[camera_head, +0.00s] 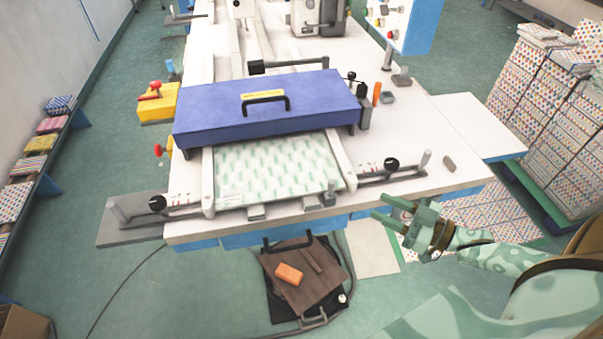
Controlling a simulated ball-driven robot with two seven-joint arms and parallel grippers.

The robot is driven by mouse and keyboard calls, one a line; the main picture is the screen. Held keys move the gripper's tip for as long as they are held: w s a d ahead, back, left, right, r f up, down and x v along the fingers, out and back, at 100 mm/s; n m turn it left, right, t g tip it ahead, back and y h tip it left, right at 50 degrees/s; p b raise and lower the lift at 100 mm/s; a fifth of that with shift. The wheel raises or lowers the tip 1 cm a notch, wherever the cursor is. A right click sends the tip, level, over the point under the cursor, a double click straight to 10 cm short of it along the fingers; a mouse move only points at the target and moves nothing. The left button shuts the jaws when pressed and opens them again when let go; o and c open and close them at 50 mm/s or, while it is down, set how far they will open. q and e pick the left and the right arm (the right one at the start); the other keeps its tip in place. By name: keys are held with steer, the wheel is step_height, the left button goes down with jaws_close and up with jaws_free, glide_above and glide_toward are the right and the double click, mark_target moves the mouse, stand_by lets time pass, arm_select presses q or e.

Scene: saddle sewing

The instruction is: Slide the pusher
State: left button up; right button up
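A wide blue cover (230,115) with a black handle (266,104) lies across the white worktable (440,130). I cannot tell for sure which part is the pusher. In front of the cover is a pale green patterned sheet (275,170) between two white side rails. Black-knobbed bars (392,165) stick out at both sides of this sheet. My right gripper (378,206) is in front of the table's right front edge, with its two fingers apart and nothing between them. It points left and is away from the cover and handle. My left gripper is not in view.
A yellow box (158,102) with a red lever stands at the table's left. Stacked patterned boxes (555,120) stand at the right. The green floor at lower left is mostly clear.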

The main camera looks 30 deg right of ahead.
mark_target(330, 193)
steer(key=shift+m, duration=0.3)
steer(key=b+x, duration=0.1)
steer(key=x, duration=0.9)
steer(key=r+b+x, duration=0.1)
steer(key=x, duration=0.5)
steer(key=shift+b, duration=0.3)
jaws_close()
